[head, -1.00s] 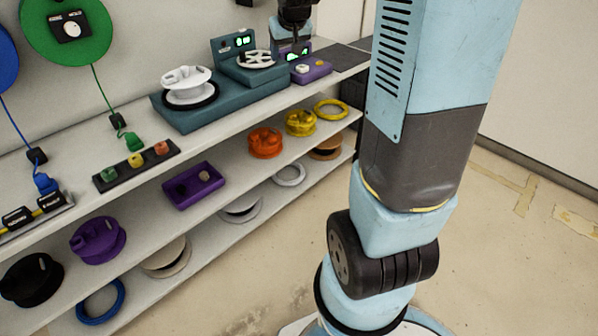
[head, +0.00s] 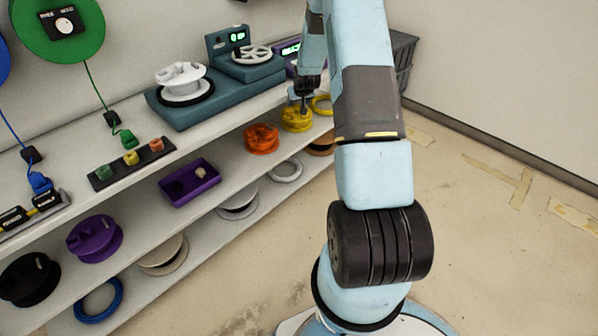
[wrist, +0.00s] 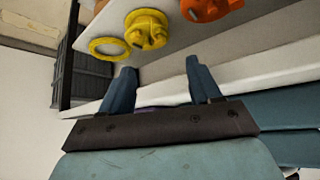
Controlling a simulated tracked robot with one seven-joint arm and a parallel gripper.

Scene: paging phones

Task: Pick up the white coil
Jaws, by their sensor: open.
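A white coil (head: 285,171), a flat ring, lies on the lower shelf in the head view, below the orange and yellow spools. A white spool (head: 183,83) also sits on the teal machine on the upper surface. My gripper (head: 303,106) hangs in front of the shelf edge by the yellow spool, above and right of the white ring. In the wrist view my gripper (wrist: 162,75) shows two spread fingers with nothing between them. The white ring does not show in the wrist view.
The yellow spool (head: 296,118), yellow ring (head: 321,105) and orange spool (head: 261,138) are on the middle shelf near my gripper. The yellow spool (wrist: 147,28) also shows in the wrist view. A dark crate (head: 402,60) stands at the far end.

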